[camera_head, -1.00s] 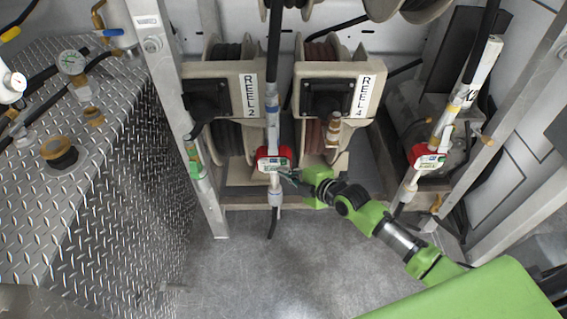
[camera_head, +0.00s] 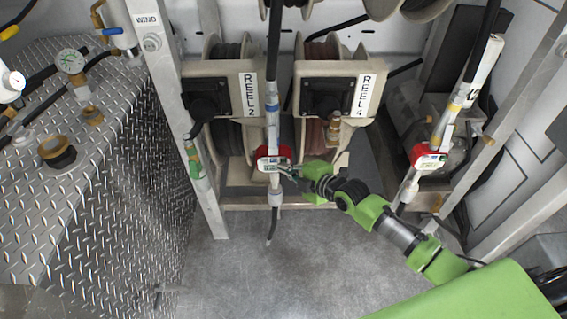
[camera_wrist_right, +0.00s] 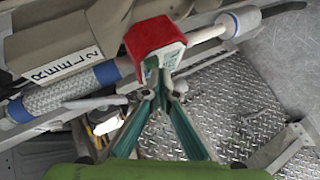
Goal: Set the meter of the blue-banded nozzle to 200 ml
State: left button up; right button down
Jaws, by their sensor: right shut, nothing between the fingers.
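The blue-banded nozzle hangs upright in front of Reel 2 in the head view, with a blue band (camera_head: 271,108) on its tube. Its red and white meter (camera_head: 273,158) sits low on the nozzle. In the right wrist view the meter (camera_wrist_right: 155,42) is near the top centre, with the blue band (camera_wrist_right: 107,74) to its left. My right gripper (camera_head: 284,168) is shut and empty. Its fingertips (camera_wrist_right: 162,90) are at the lower edge of the meter; whether they touch it I cannot tell. The meter's display is too small to read. My left gripper is not in view.
A second nozzle with a red meter (camera_head: 430,157) and a yellow band hangs at the right. Reel 2 (camera_head: 225,90) and Reel 4 (camera_head: 335,90) stand behind. A diamond-plate tank (camera_head: 110,200) is at the left. The grey floor (camera_head: 270,285) in front is clear.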

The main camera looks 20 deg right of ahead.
jog(key=shift+w+d+b, duration=0.15)
jog(key=shift+w+b, duration=0.2)
jog(key=shift+w, duration=0.15)
dwell(0.8)
jog(key=shift+s+a+p, duration=0.2)
jog(key=shift+s+p, duration=0.3)
jog(key=shift+s, duration=0.05)
jog(key=shift+s+a+p, duration=0.15)
jog(key=shift+s+p, duration=0.3)
jog(key=shift+s, duration=0.1)
jog(key=shift+s+d, duration=0.15)
jog(key=shift+f, duration=0.1)
jog(key=shift+w+d, duration=0.1)
jog(key=shift+w, duration=0.3)
